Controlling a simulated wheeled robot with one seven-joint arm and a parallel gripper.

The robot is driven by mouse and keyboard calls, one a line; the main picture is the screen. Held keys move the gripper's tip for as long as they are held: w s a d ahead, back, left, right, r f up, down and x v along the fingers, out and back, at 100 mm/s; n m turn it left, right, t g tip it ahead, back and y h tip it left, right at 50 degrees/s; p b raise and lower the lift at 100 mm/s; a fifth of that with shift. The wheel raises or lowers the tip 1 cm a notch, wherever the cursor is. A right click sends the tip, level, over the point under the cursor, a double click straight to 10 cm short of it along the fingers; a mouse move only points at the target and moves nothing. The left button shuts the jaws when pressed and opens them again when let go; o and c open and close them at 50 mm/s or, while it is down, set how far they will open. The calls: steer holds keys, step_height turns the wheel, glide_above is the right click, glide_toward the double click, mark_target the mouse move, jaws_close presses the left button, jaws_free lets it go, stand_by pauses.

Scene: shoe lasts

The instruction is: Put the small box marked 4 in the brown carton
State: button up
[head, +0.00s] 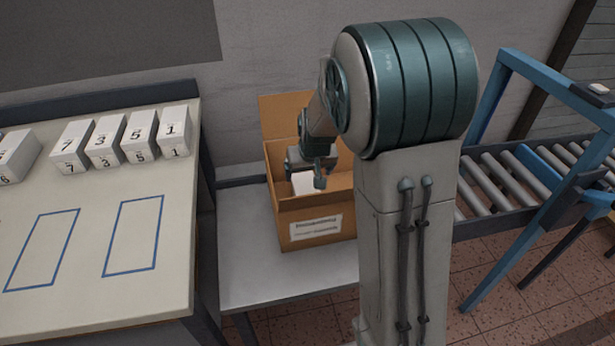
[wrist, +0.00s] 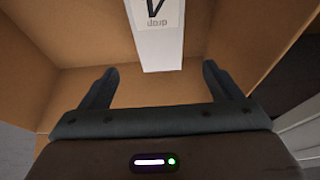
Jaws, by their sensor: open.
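The brown carton (head: 285,236) stands open on a low grey table in the head view. My gripper (head: 306,172) is down inside its opening. A white small box (head: 302,184) is inside the carton by the fingers. In the wrist view my gripper (wrist: 157,72) is open, its two fingers apart. The white box (wrist: 158,50) lies ahead of and between them, with clear space on each side. Its label is cut off by the top edge, so I cannot read the whole mark. Brown carton walls (wrist: 60,25) surround it. I cannot tell whether the box rests on the carton floor.
Several white boxes marked 7, 3 (head: 104,143), 5, 1 and one more stand along the back of the left table (head: 90,270). Two blue outlined rectangles on that table are empty. A roller conveyor (head: 500,185) with a blue frame is at the right.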

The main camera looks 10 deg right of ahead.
steer(key=v, duration=0.6)
steer(key=shift+r, duration=0.35)
steer(key=shift+s+p, duration=0.15)
steer(key=shift+p, duration=0.15)
